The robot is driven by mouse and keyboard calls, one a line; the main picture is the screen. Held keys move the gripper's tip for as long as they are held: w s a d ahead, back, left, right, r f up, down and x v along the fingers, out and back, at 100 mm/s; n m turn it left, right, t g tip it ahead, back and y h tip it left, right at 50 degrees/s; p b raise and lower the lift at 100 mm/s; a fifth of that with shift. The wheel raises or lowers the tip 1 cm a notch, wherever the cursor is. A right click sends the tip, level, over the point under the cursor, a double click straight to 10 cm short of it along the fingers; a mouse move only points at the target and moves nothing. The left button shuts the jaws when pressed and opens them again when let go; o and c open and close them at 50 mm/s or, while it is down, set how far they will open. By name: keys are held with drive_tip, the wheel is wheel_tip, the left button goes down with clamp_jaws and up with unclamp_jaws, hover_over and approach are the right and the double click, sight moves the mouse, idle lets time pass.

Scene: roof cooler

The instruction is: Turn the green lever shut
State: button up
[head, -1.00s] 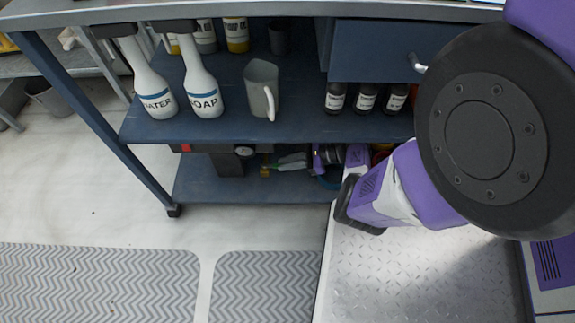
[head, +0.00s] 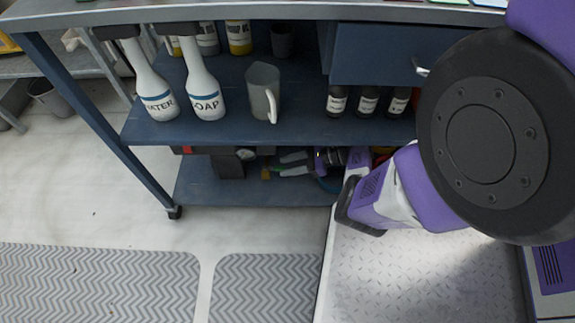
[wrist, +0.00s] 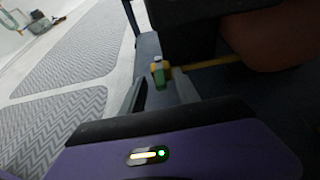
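The green lever (wrist: 158,77) shows in the wrist view, on a brass-coloured valve fitting (wrist: 164,66). My gripper (wrist: 159,84) is open in the wrist view, with one grey finger to the left of the lever and one to the right. The lever shows between the fingertips; I cannot tell whether either finger touches it. In the head view my gripper (head: 292,165) reaches in from the right over the lower shelf, fingers apart. There the brass fitting (head: 266,172) is small at the fingertips, and the lever is hard to make out.
A dark box with a round gauge (head: 245,154) hangs below the middle shelf (head: 240,132), near the fitting. The lower shelf (head: 215,188) is bare in front. Spray bottles (head: 205,90), a grey jug (head: 263,88) and small dark bottles (head: 367,100) stand on the middle shelf.

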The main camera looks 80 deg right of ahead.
drive_tip(key=p+v, duration=0.1)
drive_tip(key=v, duration=0.6)
drive_tip(key=shift+s+p, duration=0.2)
drive_tip(key=shift+p, duration=0.1)
